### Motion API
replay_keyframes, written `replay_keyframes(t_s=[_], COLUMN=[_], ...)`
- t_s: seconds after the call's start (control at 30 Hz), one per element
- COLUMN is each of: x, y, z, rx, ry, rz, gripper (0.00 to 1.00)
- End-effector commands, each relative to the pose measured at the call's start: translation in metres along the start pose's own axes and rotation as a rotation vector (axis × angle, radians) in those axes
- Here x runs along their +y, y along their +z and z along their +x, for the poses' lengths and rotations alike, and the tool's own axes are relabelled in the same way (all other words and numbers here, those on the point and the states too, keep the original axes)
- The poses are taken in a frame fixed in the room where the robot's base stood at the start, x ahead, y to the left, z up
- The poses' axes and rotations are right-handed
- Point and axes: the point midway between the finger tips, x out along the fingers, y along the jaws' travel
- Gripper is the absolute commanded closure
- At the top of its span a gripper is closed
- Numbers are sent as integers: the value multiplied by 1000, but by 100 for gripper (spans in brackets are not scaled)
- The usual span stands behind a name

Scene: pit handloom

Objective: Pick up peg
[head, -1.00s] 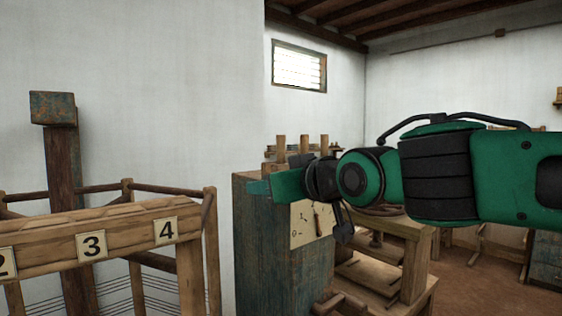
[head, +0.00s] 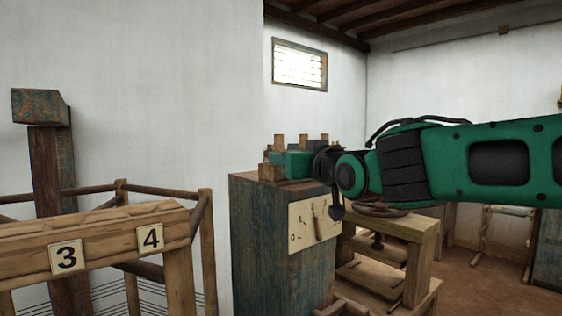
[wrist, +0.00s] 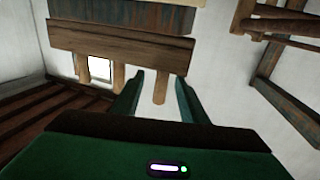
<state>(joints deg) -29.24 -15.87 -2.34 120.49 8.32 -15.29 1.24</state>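Several wooden pegs stand in a wooden rack on top of a blue worn cabinet; one peg (head: 303,141) shows behind my gripper in the head view. My gripper (head: 274,160) is level with the rack. In the wrist view, my gripper (wrist: 160,98) is open, with one peg (wrist: 160,88) between its two green fingers and a visible gap on each side. Other pegs (wrist: 118,77) stand to the left of the fingers. The wooden rack bar (wrist: 120,45) holds the peg bases. In the head view the fingers partly hide the rack.
The blue cabinet (head: 270,240) carries a pale dial plate (head: 301,228) with a lever on its front. A wooden frame with number plates (head: 90,245) stands at the left. A wooden bench (head: 395,240) stands behind the cabinet at the right.

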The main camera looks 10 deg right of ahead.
Motion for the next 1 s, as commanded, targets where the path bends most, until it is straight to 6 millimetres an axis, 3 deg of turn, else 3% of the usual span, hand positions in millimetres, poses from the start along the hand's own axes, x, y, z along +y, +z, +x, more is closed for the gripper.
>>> replay_keyframes(t_s=[0.1,0.43,0.7,1.0], x=[-1,-2,-5,-5], y=[0,-2,-7,-8], z=[18,41,76,84], rx=[-2,-1,-1,0], ry=[0,-2,-1,-1], rz=[0,0,0,0], gripper=[61,61,61,61])
